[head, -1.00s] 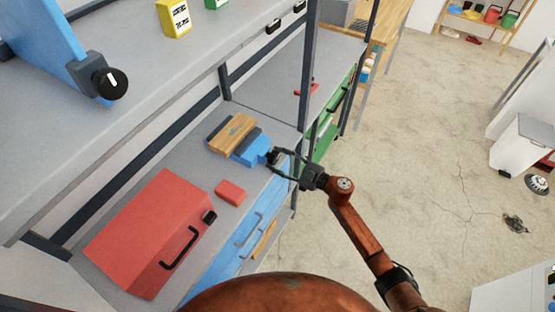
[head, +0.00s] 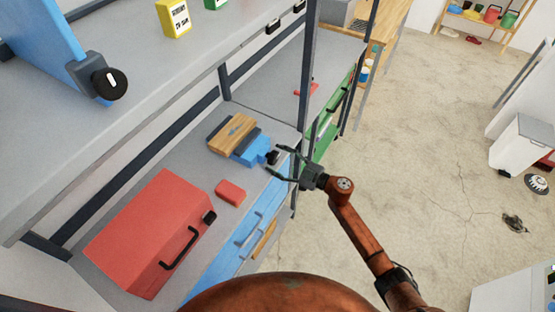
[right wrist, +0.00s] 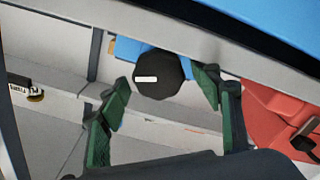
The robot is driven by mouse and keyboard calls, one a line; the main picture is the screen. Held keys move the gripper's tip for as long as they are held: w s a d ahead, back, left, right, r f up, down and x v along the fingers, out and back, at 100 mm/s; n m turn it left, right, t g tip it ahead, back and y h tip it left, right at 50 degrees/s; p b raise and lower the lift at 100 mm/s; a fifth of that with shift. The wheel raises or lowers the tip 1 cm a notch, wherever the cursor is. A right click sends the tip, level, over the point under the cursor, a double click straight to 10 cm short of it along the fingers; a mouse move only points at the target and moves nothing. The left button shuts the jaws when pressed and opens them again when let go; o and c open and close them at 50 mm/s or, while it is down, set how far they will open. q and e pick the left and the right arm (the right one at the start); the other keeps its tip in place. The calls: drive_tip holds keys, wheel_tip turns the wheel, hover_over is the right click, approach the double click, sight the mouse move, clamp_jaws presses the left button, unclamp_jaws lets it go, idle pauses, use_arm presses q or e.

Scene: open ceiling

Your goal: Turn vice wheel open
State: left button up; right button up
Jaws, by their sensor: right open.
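The vice (head: 252,148) has a blue body and stands on the grey workbench beside a wooden block. Its black wheel (head: 272,157) faces my right gripper (head: 274,160). In the right wrist view the black wheel (right wrist: 158,75) has a white mark lying roughly level. My right gripper (right wrist: 165,95) is open there, with one green-padded finger on each side of the wheel. A gap shows between the left finger and the wheel; the right finger is close to the wheel's edge, and I cannot tell whether it touches. My left gripper is not in view.
A red toolbox (head: 150,235) and a small red block (head: 230,191) are on the bench near the vice. A dark shelf post (head: 308,70) rises behind it. Blue drawers (head: 245,235) are below the bench edge. The floor (head: 430,130) at right is mostly clear.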

drive_tip(key=m, duration=0.2)
drive_tip(key=shift+m, duration=0.4)
drive_tip(key=m+b, duration=0.1)
drive_tip(key=m, duration=0.2)
drive_tip(key=shift+w+m, duration=0.15)
drive_tip(key=shift+m, duration=0.25)
drive_tip(key=p+v, duration=0.1)
drive_tip(key=v, duration=0.7)
drive_tip(key=s+d+f+m+t+h, duration=0.1)
drive_tip(key=d+f, duration=0.3)
drive_tip(key=f, duration=0.5)
drive_tip(key=s+d+f+m+t+h+b, duration=0.1)
drive_tip(key=d+f+m+h, duration=0.2)
drive_tip(key=f, duration=0.6)
drive_tip(key=d+f+m+t+h, duration=0.1)
drive_tip(key=d+f+m+h, duration=0.2)
drive_tip(key=d+f, duration=0.4)
wheel_tip(320, 180, down, 2)
drive_tip(key=shift+s+d+f+h, duration=0.15)
drive_tip(key=shift+s+h, duration=0.25)
drive_tip(key=shift+h, duration=0.3)
